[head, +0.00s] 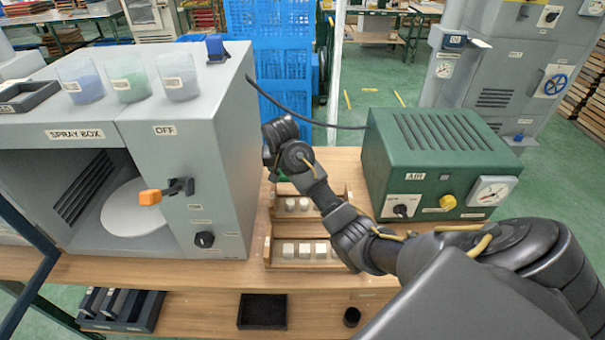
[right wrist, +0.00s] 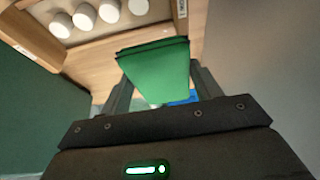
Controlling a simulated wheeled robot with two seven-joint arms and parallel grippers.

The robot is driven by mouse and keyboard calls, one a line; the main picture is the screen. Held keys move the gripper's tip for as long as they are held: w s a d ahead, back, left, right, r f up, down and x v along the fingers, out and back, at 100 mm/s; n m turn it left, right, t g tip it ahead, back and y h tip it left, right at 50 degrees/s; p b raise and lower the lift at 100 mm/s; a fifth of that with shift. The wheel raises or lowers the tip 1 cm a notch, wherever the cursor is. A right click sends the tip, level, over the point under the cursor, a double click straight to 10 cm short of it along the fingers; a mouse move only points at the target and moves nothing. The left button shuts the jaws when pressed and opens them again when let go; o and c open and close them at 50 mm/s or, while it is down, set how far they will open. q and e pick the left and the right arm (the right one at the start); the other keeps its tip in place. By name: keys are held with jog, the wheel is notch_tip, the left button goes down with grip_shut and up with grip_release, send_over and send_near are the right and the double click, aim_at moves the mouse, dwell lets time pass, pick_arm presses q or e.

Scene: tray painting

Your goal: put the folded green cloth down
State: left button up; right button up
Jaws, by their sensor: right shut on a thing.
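The folded green cloth (right wrist: 157,68) is between the fingers of my right gripper (right wrist: 162,90) in the right wrist view. The gripper is shut on it, and the cloth sticks out past the fingertips. In the head view my right gripper (head: 277,160) is above the bench, between the spray box and the green air unit. Only a small green patch of the cloth (head: 281,178) shows there, behind the wrist. Contact between the cloth and anything below cannot be told. My left gripper is not in view.
Wooden racks with white pieces (head: 304,250) stand on the bench (head: 205,270) below my right arm. The green air unit (head: 430,150) is on the right. A black tray (head: 262,312) lies lower in front.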

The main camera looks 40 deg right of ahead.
jog(key=shift+w+d+r, duration=0.25)
jog(key=shift+w, duration=0.15)
jog(key=w+d+f+p, duration=0.1)
jog(key=d+f, duration=0.2)
jog(key=d, duration=0.1)
jog(key=w+d+f+p, duration=0.1)
jog(key=d+f, duration=0.2)
jog(key=d, duration=0.1)
jog(key=w+d+f+p, duration=0.1)
jog(key=d+f, duration=0.2)
jog(key=d, duration=0.1)
jog(key=shift+w+d, duration=0.15)
jog(key=shift+d, duration=0.05)
jog(key=shift+d+f, duration=0.3)
jog(key=shift+f, duration=1.7)
jog(key=shift+f, duration=0.15)
jog(key=o, duration=0.9)
